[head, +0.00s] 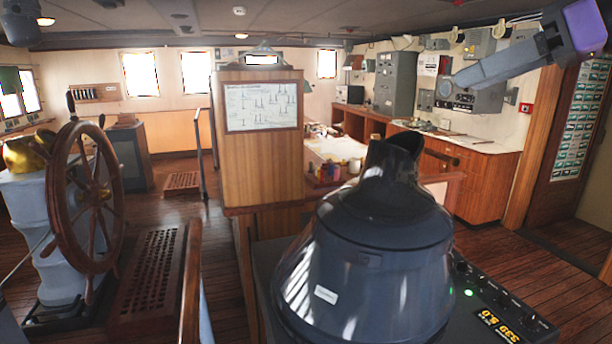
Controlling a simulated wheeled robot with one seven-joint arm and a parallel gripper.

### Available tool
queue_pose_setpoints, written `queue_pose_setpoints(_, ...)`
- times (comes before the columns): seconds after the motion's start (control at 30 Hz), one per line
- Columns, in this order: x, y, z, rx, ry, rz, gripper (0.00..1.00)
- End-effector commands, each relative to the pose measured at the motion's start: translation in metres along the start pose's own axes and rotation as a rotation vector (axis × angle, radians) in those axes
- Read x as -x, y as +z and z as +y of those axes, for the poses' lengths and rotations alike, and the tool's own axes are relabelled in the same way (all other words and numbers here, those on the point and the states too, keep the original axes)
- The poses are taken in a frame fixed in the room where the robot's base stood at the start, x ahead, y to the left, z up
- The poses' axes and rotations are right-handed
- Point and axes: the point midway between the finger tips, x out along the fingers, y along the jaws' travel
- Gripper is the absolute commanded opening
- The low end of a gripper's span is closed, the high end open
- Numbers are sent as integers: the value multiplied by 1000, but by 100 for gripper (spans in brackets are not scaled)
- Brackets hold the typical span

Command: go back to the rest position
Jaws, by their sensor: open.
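My arm comes in at the top right of the head view, with a purple block and a grey part that slants down to the left. My gripper (447,88) is at the lower left end of it, in the air in front of the wall cabinets. It is open, and no held thing shows. The two fingers cannot be told apart at this angle. No object of the task shows in it or touching it.
A dark radar hood (365,265) on a console fills the near middle. A wooden steering wheel (84,195) stands at the left. A wooden cabinet (262,140) with a framed chart stands behind the hood. Bare plank floor (500,240) shows at the right.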

Motion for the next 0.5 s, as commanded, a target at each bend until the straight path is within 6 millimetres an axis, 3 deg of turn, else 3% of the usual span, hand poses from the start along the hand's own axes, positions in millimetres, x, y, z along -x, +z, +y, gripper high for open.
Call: queue_pose_setpoints(0.5, 16, -67, 21, 8, 139, 304, 44)
